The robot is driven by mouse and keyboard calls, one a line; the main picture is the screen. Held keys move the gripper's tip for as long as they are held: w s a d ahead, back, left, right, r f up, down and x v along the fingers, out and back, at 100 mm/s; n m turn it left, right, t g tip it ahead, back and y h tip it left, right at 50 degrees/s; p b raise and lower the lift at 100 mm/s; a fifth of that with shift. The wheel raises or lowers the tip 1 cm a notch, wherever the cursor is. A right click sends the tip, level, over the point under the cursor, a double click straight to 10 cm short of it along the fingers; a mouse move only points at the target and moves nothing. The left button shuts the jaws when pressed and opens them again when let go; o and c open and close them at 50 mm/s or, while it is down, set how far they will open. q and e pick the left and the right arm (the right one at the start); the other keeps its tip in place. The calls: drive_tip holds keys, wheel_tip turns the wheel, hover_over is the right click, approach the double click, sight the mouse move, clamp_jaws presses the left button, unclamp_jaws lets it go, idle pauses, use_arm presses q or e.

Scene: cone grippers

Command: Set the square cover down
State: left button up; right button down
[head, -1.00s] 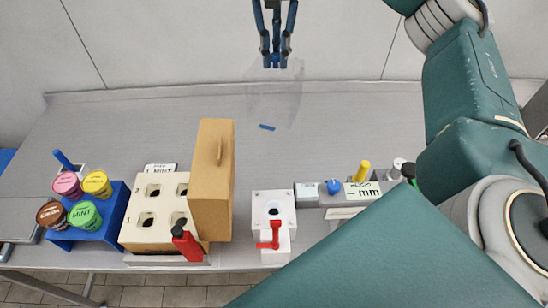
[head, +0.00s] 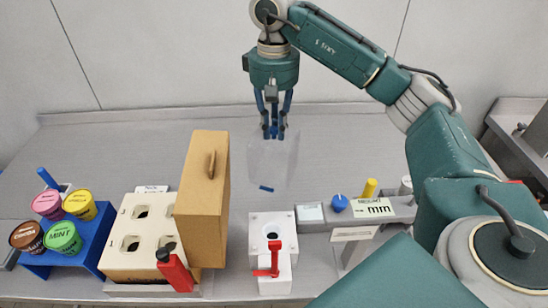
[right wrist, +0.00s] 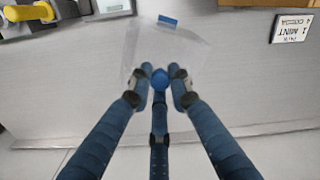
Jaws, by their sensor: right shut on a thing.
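The square cover (head: 262,160) is clear and see-through, with a blue strip (head: 266,188) at its lower edge. In the head view it hangs below my right gripper (head: 274,132), behind the white block with the red lever. My right gripper is shut on the cover's round blue knob, which shows in the right wrist view (right wrist: 160,79) between the fingers. The clear walls (right wrist: 195,50) are faint there. I cannot tell if the cover touches the table. My left gripper is not in view.
A tan upright panel with a handle (head: 203,200) stands left of the cover, beside a cream block with square holes (head: 125,225). The white block (head: 273,225) is in front. Several labelled tubs (head: 62,237) stand at left. The table's back middle (head: 350,140) is clear.

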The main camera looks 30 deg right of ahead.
sight(274, 139)
wheel_tip(274, 139, down, 4)
drive_tip(key=shift+f+p, duration=0.25)
drive_tip(key=shift+p, duration=0.4)
wheel_tip(274, 139, down, 4)
drive_tip(key=shift+f+p, duration=0.1)
drive_tip(key=shift+p, duration=0.35)
drive_tip(key=shift+f, duration=0.2)
drive_tip(key=c, duration=1.6)
unclamp_jaws()
